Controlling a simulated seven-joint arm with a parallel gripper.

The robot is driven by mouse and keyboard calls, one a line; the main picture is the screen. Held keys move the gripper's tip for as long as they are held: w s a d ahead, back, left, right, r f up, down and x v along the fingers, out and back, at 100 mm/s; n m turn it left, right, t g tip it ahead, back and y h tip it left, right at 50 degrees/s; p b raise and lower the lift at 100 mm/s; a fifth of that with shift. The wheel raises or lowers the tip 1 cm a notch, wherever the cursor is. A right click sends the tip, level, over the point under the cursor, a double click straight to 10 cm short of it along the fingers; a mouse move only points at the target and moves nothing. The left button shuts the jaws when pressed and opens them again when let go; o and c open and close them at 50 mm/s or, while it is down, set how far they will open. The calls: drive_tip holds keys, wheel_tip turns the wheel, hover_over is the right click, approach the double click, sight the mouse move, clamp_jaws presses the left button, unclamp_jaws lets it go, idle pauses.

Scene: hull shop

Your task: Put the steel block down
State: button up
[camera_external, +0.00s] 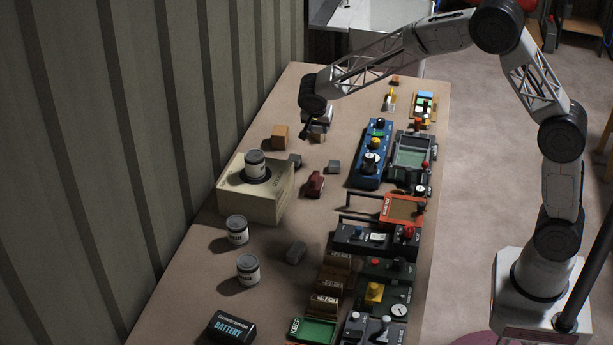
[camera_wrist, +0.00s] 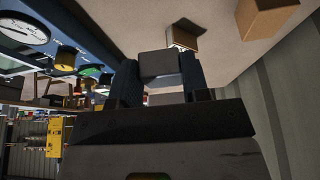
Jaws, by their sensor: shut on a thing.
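My gripper (camera_external: 312,131) is over the far left part of the bench, its jaws pointing down toward the top. In the wrist view my gripper (camera_wrist: 159,77) is shut on a dark grey block, the steel block (camera_wrist: 160,64), which sits between the two dark fingers. In the external view the held block is too small and shaded to make out, and I cannot tell its exact height above the bench. Loose grey blocks lie on the bench nearby, one (camera_external: 333,166) beside a dark red object (camera_external: 315,183), another (camera_external: 296,252) nearer the front.
A tan box (camera_external: 280,135) stands left of my gripper. A blue panel (camera_external: 372,155) and several devices line the right side. Bare bench shows around the grey blocks.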

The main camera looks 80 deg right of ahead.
idle(0.4)
hover_over(282, 135)
drive_tip(key=a, duration=0.1)
drive_tip(key=shift+s+a+f, duration=0.2)
drive_tip(key=shift+s+f, duration=0.2)
drive_tip(key=shift+f, duration=0.25)
idle(0.5)
drive_tip(key=shift+w+d+f, duration=0.15)
drive_tip(key=shift+w, duration=0.35)
drive_tip(key=shift+s+f, duration=0.1)
drive_tip(key=shift+f, duration=1.55)
drive_tip(key=shift+f, duration=0.1)
drive_tip(key=o, duration=1.1)
drive_tip(key=shift+f, duration=0.1)
